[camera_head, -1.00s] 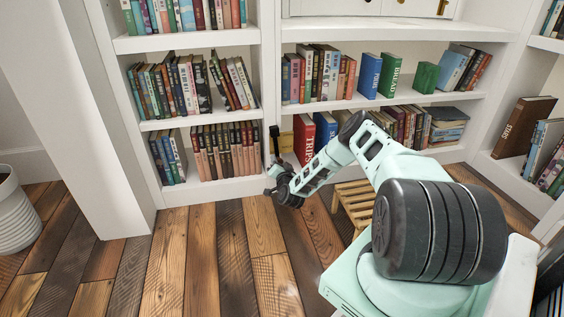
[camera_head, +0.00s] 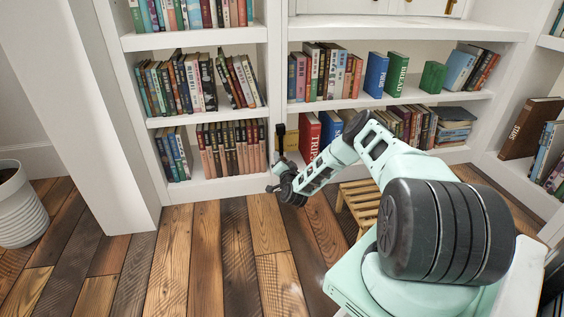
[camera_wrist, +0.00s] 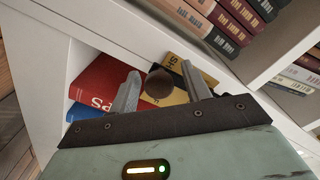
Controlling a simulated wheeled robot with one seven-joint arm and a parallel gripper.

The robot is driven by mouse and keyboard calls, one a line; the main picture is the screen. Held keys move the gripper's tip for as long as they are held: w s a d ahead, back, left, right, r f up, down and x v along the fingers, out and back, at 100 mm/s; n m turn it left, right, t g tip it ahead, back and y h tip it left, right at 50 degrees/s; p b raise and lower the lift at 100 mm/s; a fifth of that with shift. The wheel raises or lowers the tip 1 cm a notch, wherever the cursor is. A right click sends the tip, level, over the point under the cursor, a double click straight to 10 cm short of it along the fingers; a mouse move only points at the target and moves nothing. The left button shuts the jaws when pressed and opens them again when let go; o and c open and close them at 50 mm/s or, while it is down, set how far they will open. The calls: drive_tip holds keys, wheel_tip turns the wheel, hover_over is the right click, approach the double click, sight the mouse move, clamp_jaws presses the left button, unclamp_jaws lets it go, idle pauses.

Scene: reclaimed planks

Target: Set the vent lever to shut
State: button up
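A dark upright piece, which looks like the vent lever (camera_head: 281,138), shows in the head view against the front of the bookcase divider. My gripper (camera_head: 277,183) is just below it, low in front of the bottom shelf. In the wrist view, a dark brown round knob (camera_wrist: 158,83) sits between the two pale fingers of my gripper (camera_wrist: 160,72). The fingers are apart, with a gap showing on each side of the knob. The knob's shaft is hidden behind it. I cannot tell the lever's exact setting.
A white bookcase (camera_head: 410,108) full of books stands behind the gripper. A red book (camera_wrist: 103,85) and a yellow book (camera_wrist: 178,92) are close behind the fingers. A wooden stool (camera_head: 362,205) stands beside my arm. A white pot (camera_head: 20,210) is at far left.

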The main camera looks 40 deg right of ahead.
drive_tip(key=p+v, duration=0.8)
drive_tip(key=v, duration=0.9)
drive_tip(key=shift+s, duration=0.2)
